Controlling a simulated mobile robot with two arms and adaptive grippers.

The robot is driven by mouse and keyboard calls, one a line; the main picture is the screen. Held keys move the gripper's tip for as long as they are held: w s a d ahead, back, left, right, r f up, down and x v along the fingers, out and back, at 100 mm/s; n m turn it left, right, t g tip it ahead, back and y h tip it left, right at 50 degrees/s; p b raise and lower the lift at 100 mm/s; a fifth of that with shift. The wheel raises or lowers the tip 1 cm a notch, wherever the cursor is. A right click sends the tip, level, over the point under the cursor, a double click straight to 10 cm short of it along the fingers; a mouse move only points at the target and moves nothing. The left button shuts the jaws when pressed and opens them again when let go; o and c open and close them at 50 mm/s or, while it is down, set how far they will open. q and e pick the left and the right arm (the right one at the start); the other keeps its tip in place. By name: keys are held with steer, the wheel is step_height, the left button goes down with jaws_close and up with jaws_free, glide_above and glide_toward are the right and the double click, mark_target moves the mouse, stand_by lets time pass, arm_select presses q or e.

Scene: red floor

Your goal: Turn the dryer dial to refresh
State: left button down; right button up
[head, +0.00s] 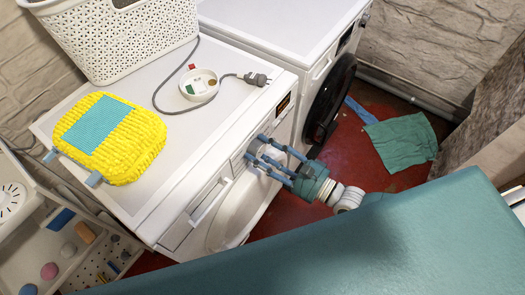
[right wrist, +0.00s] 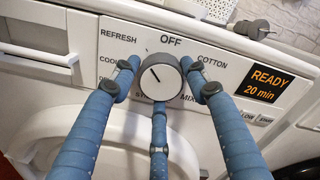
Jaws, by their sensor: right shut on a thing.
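The dryer (head: 215,125) is the nearer white machine, with a front control panel. Its round dial (right wrist: 159,76) has a white face, a grey rim and a dark pointer line. The line slants to the upper left, on the side of the REFRESH label (right wrist: 118,37), left of OFF (right wrist: 171,41). COTTON is printed to the right; lower labels are partly hidden by fingers. My right gripper (right wrist: 163,85) has its three blue fingers shut around the dial's rim. In the head view my right gripper (head: 259,153) reaches the panel from the right. My left gripper is not in view.
The panel display (right wrist: 268,84) reads READY 20 min. On the dryer top are a yellow sponge-like item (head: 115,160), a white basket (head: 115,45), a small white dish (head: 198,85) and a plug with cord (head: 255,79). A second machine stands beside it. A green cloth (head: 402,142) lies on the floor.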

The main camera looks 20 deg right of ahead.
steer(key=shift+s+a+r, duration=0.1)
steer(key=shift+a+r, duration=0.15)
steer(key=o, duration=1.1)
steer(key=shift+o, duration=0.2)
steer(key=shift+s+d+f, duration=0.15)
steer(key=shift+s+d, duration=0.15)
steer(key=shift+d, duration=0.05)
steer(key=v, duration=1.1)
steer(key=shift+s, duration=0.15)
